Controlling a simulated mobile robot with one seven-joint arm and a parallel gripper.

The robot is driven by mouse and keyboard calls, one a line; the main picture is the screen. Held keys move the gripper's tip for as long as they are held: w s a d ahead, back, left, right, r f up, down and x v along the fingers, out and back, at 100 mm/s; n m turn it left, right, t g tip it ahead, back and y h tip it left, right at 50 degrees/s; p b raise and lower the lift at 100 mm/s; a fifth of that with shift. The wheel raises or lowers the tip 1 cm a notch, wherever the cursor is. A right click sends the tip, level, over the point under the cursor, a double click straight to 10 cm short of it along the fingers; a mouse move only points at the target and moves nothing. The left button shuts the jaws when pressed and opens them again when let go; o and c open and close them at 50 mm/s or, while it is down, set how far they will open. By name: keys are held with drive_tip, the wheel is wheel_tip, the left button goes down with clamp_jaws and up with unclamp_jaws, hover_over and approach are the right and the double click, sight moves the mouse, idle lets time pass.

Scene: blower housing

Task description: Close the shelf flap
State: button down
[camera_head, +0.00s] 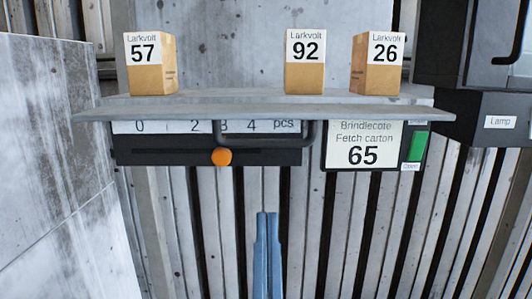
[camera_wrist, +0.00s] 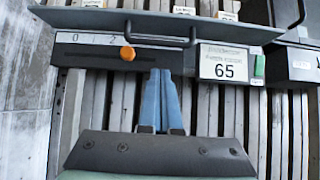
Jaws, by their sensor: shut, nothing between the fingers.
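The shelf flap (camera_head: 268,110) is a grey panel that juts out in front of the cartons, roughly level, with its front edge toward me. It also shows in the wrist view (camera_wrist: 100,20). A dark bar handle (camera_head: 266,140) hangs under it, and also shows in the wrist view (camera_wrist: 160,42). My gripper (camera_head: 267,214), with blue fingers, is shut and empty. It points up below the handle and the slider panel, apart from both in the picture. In the wrist view the fingertips (camera_wrist: 160,72) sit just under the handle.
Cartons 57 (camera_head: 152,65), 92 (camera_head: 305,62) and 26 (camera_head: 376,65) stand on the shelf. Below are a slider panel with an orange knob (camera_head: 221,156) and a display reading 65 (camera_head: 362,155) with a green button (camera_head: 417,146). A lamp box (camera_head: 500,121) is at right, a grey wall (camera_head: 55,160) at left.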

drive_tip(key=shift+p+x, duration=2.45)
drive_tip(key=shift+x, duration=2.4)
drive_tip(key=shift+d, duration=0.15)
